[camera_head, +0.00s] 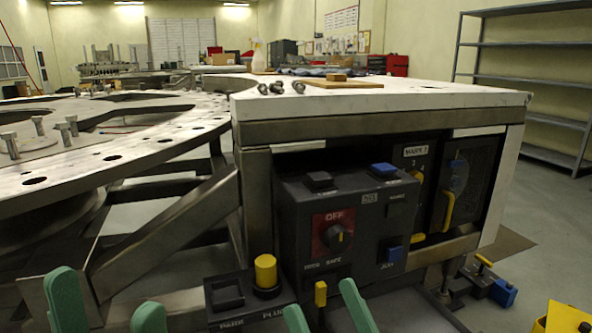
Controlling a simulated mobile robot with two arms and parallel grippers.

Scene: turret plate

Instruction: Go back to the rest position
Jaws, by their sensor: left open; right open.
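My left gripper (106,290) shows at the lower left edge as two green fingers set well apart. It is open, with nothing between the fingers. My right gripper (320,296) shows at the bottom middle, also as two green fingers apart. It is open, in front of the dark control box, and holds nothing that I can see. The lower parts of both grippers are cut off by the frame's bottom edge.
The turret plate (165,137) with upright bolts is at left. A white-topped table (400,97) holds bolts and a wooden board (330,82). Below is a control box (350,215) with a red dial panel; a button box (245,298) stands near the grippers. Metal shelves (520,78) are at right.

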